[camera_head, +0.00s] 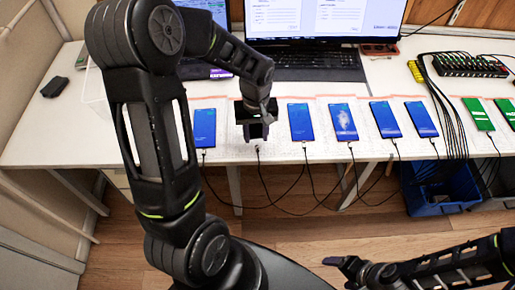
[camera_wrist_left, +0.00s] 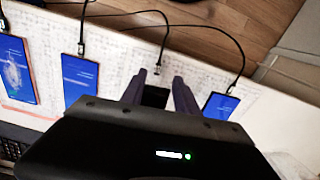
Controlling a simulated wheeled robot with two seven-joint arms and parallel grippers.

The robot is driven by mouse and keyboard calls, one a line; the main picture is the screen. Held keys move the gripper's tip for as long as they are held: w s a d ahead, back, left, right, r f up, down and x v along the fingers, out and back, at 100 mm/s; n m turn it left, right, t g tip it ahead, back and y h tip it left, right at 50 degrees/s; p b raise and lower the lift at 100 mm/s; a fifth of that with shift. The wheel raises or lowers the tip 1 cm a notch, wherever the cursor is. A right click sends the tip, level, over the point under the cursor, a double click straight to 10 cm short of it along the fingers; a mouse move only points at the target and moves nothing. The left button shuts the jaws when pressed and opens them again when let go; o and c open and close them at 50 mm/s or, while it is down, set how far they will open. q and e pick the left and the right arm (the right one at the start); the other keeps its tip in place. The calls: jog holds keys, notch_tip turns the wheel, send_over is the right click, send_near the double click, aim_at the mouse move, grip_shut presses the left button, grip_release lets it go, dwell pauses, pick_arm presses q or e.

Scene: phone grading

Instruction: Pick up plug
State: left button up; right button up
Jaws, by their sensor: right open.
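My left gripper (camera_head: 257,130) is above the front edge of the table, over the second phone position from the left. In the left wrist view its two fingers (camera_wrist_left: 158,82) are spread apart. A small pale plug (camera_wrist_left: 157,70) on a black cable lies just beyond and between the fingertips. The plug (camera_head: 257,149) also shows faintly below the gripper in the head view. The dark end of a phone (camera_wrist_left: 155,97) shows between the fingers; the gripper body hides the rest. My right gripper (camera_head: 345,264) is open, low at the bottom, away from the table.
Several blue-screened phones, such as one (camera_head: 300,122), lie in a row with cables at their front ends. A black hub (camera_head: 460,65) with bundled cables is at right. A blue bin (camera_head: 440,190) stands below the table.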

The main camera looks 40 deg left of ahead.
aim_at(257, 149)
pick_arm(q)
jog(key=shift+f, duration=0.15)
notch_tip(257, 149, down, 5)
jog(key=shift+w+d+p, duration=0.15)
jog(key=shift+p, duration=0.5)
jog(key=shift+f, duration=0.1)
jog(key=shift+f+b, duration=0.25)
jog(key=shift+b, duration=0.15)
dwell(0.4)
grip_shut()
dwell(0.3)
